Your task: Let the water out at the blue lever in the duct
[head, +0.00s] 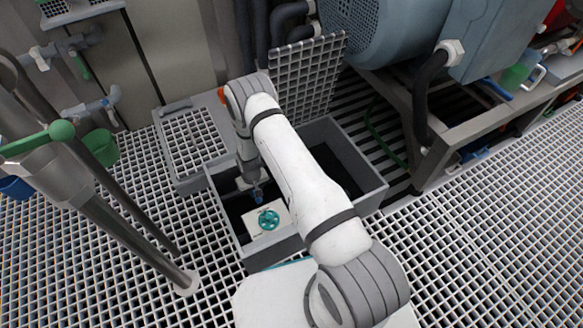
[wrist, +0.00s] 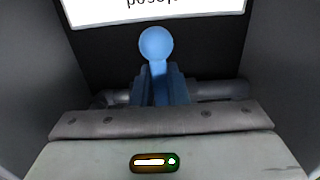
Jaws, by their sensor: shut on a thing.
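The blue lever (wrist: 156,44) has a round knob and a narrow stem. In the wrist view it stands between the fingers of my gripper (wrist: 158,88), which is shut on its stem, with the knob beyond the fingertips. In the head view my gripper (head: 252,183) reaches down into the open grey-walled duct (head: 368,198), and a bit of the blue lever (head: 258,197) shows below it. A horizontal grey pipe (wrist: 222,90) runs behind the fingers. My arm hides part of the duct. No water is visible.
A raised grating (head: 308,75) stands behind the duct. A white label (wrist: 190,12) with cut-off lettering is beyond the lever. A green bucket (head: 102,147) hangs at left.

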